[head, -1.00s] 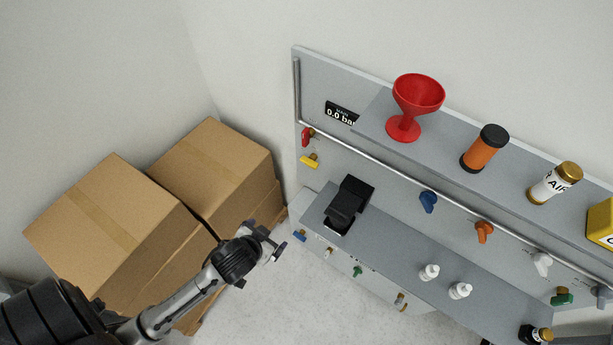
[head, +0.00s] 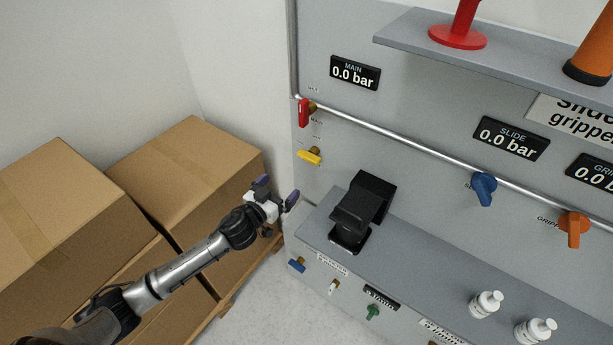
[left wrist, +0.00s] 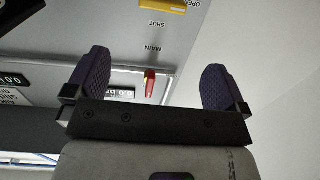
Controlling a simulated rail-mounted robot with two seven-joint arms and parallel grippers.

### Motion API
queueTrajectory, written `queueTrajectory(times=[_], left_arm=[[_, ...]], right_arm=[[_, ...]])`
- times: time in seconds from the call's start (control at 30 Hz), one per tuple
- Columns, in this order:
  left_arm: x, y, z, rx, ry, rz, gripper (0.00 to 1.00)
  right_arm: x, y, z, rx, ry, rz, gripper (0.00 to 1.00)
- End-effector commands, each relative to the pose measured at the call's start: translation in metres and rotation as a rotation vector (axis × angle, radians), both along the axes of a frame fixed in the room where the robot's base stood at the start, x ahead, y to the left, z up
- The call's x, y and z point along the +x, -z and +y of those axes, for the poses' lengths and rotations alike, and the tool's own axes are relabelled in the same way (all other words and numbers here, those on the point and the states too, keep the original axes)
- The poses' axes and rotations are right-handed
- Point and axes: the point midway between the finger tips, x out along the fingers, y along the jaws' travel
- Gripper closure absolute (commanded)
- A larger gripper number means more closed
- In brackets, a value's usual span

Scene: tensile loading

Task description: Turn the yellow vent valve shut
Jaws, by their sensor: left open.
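The yellow vent valve (head: 309,158) is on the grey wall panel (head: 400,130), below a red valve (head: 305,112). Its yellow lever lies nearly level, slanting slightly down to the right, on a brass body. My left gripper (head: 277,192) is open and empty, below and left of the yellow valve and apart from it. In the left wrist view, the open fingers (left wrist: 157,68) face the panel; the yellow lever (left wrist: 163,4) shows at the top edge, partly cut off. The red lever (left wrist: 150,83) appears between the fingers. My right gripper is not in view.
A shelf with a black device (head: 362,205) and white bottles (head: 487,303) juts out right of my gripper. Cardboard boxes (head: 190,165) stand left and behind my arm. A pipe (head: 400,142) crosses the panel. The space before the yellow valve looks clear.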

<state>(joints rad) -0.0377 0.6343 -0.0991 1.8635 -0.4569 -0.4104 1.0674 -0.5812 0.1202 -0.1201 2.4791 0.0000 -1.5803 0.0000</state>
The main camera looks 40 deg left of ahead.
Motion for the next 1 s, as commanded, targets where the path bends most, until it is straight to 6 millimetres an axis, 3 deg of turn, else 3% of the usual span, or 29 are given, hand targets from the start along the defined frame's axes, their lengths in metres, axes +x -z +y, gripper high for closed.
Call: queueTrajectory(times=[0.03,0.1,0.47,1.0], left_arm=[[0.004,0.012,0.004,0.002,0.009,-0.016,0.0],[0.008,0.014,0.007,0.001,0.02,-0.032,0.0],[0.032,0.015,0.013,-0.001,0.041,-0.058,0.0],[0.117,0.016,0.019,-0.001,0.038,-0.056,0.0]], right_arm=[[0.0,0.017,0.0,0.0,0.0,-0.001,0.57],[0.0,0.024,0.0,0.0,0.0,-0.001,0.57],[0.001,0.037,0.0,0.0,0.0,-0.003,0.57],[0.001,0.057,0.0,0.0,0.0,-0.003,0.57]])
